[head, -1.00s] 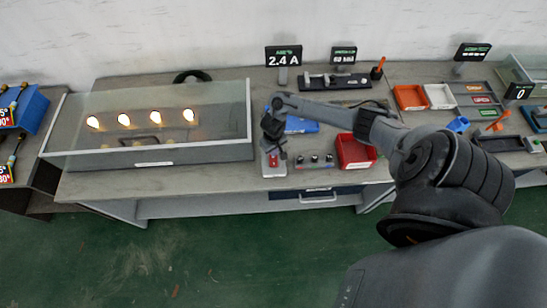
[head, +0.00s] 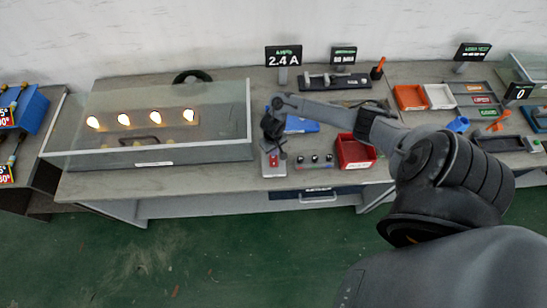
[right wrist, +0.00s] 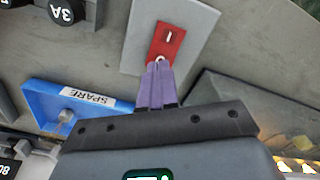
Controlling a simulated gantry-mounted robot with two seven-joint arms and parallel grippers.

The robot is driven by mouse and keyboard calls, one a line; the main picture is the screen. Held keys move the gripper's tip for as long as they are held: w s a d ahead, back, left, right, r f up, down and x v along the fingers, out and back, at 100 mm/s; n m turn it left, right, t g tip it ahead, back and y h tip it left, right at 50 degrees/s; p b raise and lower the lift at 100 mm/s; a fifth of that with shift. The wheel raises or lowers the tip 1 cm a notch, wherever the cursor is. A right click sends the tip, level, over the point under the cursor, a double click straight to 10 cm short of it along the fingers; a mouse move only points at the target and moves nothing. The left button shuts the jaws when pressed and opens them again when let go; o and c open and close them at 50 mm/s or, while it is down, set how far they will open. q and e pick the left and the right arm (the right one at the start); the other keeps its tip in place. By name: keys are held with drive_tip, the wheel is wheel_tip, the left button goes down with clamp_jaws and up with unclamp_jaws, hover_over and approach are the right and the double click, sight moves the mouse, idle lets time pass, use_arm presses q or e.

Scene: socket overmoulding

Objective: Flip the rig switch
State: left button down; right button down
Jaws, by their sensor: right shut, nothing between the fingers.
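The rig switch (right wrist: 166,42) is a red rocker marked with a white line, set on a light grey plate (right wrist: 200,28) in the right wrist view. In the head view its red part (head: 273,161) shows small at the front of the bench, just below my right gripper (head: 275,147). In the right wrist view the purple fingers of my right gripper (right wrist: 158,66) are closed together and empty. Their tips are at the near end of the red rocker and overlap it; whether they touch I cannot tell. My left gripper is not in view.
A glass-covered box (head: 150,155) with several lit bulbs stands left of the switch. A display (head: 284,58) reads 2.4 A. A blue tray marked SPARE (right wrist: 78,98) lies beside the switch. A red bin (head: 355,152) and small knobs (head: 315,159) are to its right.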

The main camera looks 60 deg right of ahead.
drive_tip(key=shift+f, duration=0.45)
idle(0.3)
drive_tip(key=shift+f+b, duration=0.5)
idle(0.3)
wheel_tip(320, 180, up, 3)
drive_tip(key=p, duration=0.4)
drive_tip(key=shift+r, duration=0.15)
wheel_tip(320, 180, up, 4)
drive_tip(key=p, duration=0.5)
idle(0.4)
